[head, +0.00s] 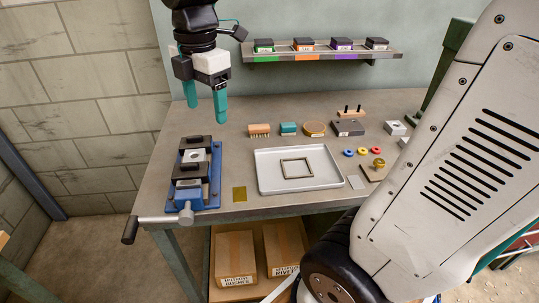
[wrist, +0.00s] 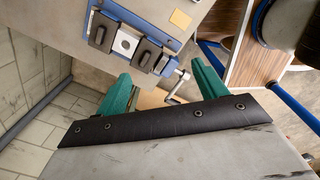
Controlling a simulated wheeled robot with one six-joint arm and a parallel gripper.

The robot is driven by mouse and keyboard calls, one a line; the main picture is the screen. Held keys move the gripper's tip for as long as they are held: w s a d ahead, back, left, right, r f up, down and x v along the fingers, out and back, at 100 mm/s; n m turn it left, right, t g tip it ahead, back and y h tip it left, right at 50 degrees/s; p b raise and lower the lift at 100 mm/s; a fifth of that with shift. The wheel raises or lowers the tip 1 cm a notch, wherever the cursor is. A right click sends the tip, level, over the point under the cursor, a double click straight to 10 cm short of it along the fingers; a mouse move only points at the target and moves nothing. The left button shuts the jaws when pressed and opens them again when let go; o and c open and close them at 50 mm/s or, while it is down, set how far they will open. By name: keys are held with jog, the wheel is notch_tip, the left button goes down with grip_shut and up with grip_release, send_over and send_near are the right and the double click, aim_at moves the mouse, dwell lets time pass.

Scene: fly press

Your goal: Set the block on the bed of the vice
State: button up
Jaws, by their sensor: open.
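The blue vice (head: 214,172) with black jaws stands at the left end of the bench; its base also shows in the wrist view (wrist: 122,12). A pale metal block (head: 195,155) with a dark round hole sits between the black jaws, and it also shows in the wrist view (wrist: 125,42). Whether it touches either jaw is not clear. My gripper (head: 206,106) has its teal fingers apart and empty, high above the vice and clear of the block. The fingers also show in the wrist view (wrist: 160,76).
A pale tray (head: 265,183) with a square frame lies right of the vice, past a yellow plate (head: 239,194). Another holed block (head: 396,128), a brush (head: 259,130) and several small parts stand behind and right. A shelf (head: 320,51) is on the wall.

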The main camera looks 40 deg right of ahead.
jog(key=s+d+f+m, duration=0.1)
jog(key=s+f+m, duration=0.1)
jog(key=s+m, duration=0.7)
jog(key=s+d+f+m, duration=0.1)
jog(key=s+f+m, duration=0.1)
jog(key=s+m, duration=0.6)
jog(key=shift+s+f+m+t, duration=0.35)
jog(key=shift+m+t, duration=0.05)
jog(key=shift+m, duration=1)
